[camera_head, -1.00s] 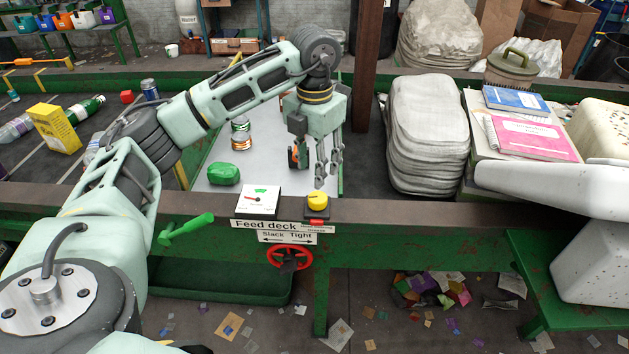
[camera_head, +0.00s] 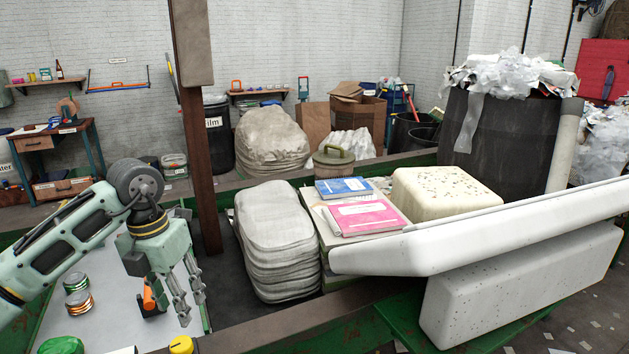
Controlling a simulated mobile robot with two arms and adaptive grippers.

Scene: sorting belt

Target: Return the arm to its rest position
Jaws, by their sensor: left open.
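My left arm comes in from the left and bends down at the wrist over the pale deck (camera_head: 110,325). My left gripper (camera_head: 189,301) is open, its fingers pointing down near the right side of the deck. An orange and black item (camera_head: 150,298) shows just left of the fingers; I cannot tell whether they touch it. Two stacked-looking cans (camera_head: 77,293) stand further left on the deck. A green lump (camera_head: 61,346) is cut off at the bottom edge. My right gripper is not in view.
A rusty post (camera_head: 200,150) rises behind the gripper. A grey sack stack (camera_head: 275,240) stands to its right, then pink (camera_head: 368,218) and blue (camera_head: 343,187) books. A long white piece (camera_head: 450,242) juts across the right. A yellow knob (camera_head: 181,345) sits at the front rail.

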